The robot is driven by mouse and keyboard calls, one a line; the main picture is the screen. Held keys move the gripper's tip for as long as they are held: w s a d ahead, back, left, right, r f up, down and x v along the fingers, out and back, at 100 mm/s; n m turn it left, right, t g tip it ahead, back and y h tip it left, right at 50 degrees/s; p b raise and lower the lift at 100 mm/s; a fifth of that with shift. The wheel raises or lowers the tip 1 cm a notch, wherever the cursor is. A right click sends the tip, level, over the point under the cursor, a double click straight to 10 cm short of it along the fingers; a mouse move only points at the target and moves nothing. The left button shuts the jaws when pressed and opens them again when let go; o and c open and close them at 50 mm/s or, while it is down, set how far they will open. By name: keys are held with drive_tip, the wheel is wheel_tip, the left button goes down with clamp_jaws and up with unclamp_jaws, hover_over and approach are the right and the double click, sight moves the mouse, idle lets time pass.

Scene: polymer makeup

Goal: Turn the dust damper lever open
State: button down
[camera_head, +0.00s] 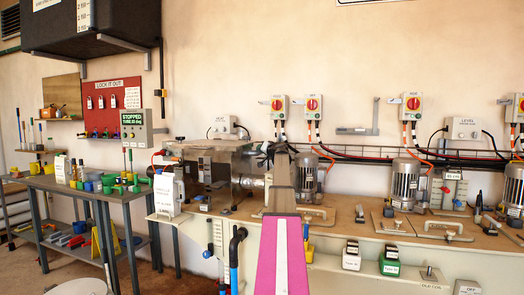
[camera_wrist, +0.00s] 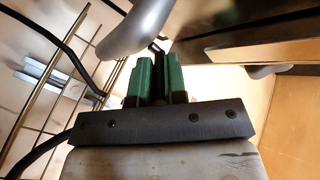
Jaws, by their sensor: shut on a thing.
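My gripper (camera_wrist: 160,68) has two green fingers, seen close up in the wrist view. They are shut on a thin dark piece (camera_wrist: 157,47) that shows between and just beyond their tips, which I take to be the dust damper lever. Most of it is hidden by the fingers, so its angle cannot be told. A grey rounded pipe (camera_wrist: 135,28) passes just beyond the fingertips. In the head view my pink and grey arm reaches toward the back of the bench, and the lever cannot be made out there.
A metal-and-clear machine housing (camera_head: 215,170) stands left of my arm on the long bench. Motors (camera_head: 405,185) stand to the right. A wire cable tray (camera_wrist: 62,62) and black cables are close left of my gripper. A side table (camera_head: 95,190) holds cups and tools.

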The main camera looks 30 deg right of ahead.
drive_tip(key=shift+a+m+g+h, duration=0.1)
drive_tip(key=shift+a+m+h, duration=0.15)
drive_tip(key=shift+m+h, duration=0.65)
drive_tip(key=shift+a+m+g+h, duration=0.15)
drive_tip(key=shift+m+h, duration=0.35)
drive_tip(key=shift+h, duration=0.65)
drive_tip(key=shift+a+m+g+h, duration=0.1)
drive_tip(key=shift+a+m+h, duration=0.2)
drive_tip(key=shift+m+h, duration=0.6)
drive_tip(key=shift+h, duration=0.55)
drive_tip(key=c, duration=1.2)
unclamp_jaws()
drive_tip(key=shift+o, duration=0.2)
drive_tip(key=shift+d+y, duration=0.1)
drive_tip(key=shift+y, duration=0.3)
